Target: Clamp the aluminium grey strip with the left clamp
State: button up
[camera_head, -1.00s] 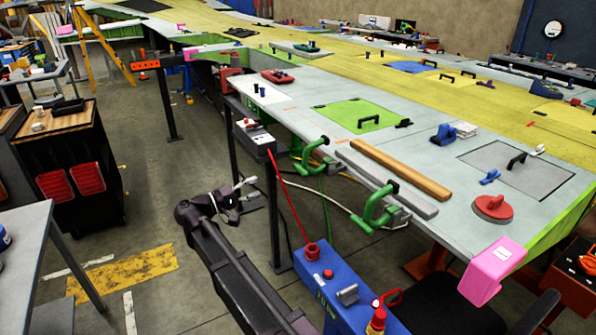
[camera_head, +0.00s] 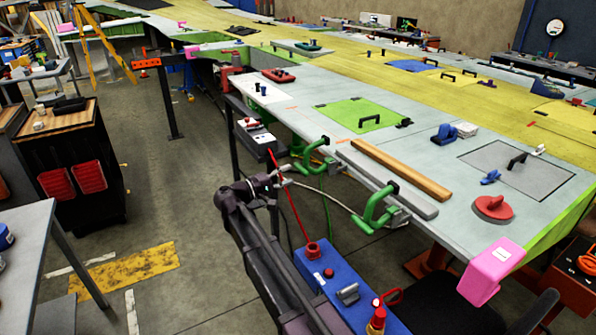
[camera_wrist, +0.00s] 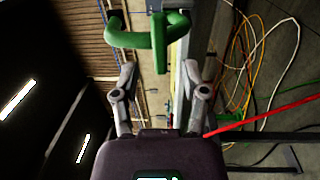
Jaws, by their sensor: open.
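The aluminium grey strip (camera_head: 388,184) lies along the near edge of the long table, beside a wooden strip (camera_head: 400,171). The green left clamp (camera_head: 316,150) is mounted at the table edge by the strip's far end. A second green clamp (camera_head: 377,208) sits near the strip's near end. My gripper (camera_head: 284,175) is in the air off the table edge, left of and a little below the left clamp. In the wrist view my gripper (camera_wrist: 160,72) is open and empty, with a green clamp handle (camera_wrist: 150,40) ahead of its fingers, seemingly apart from them.
A blue box (camera_head: 350,295) with a red bottle (camera_head: 377,318) is in the foreground. Loose cables (camera_wrist: 255,60) hang below the table edge. A pink block (camera_head: 490,270) covers the near table corner. Open floor (camera_head: 190,215) lies to the left.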

aim_at(299, 171)
jog(key=shift+x, duration=1.85)
grip_shut()
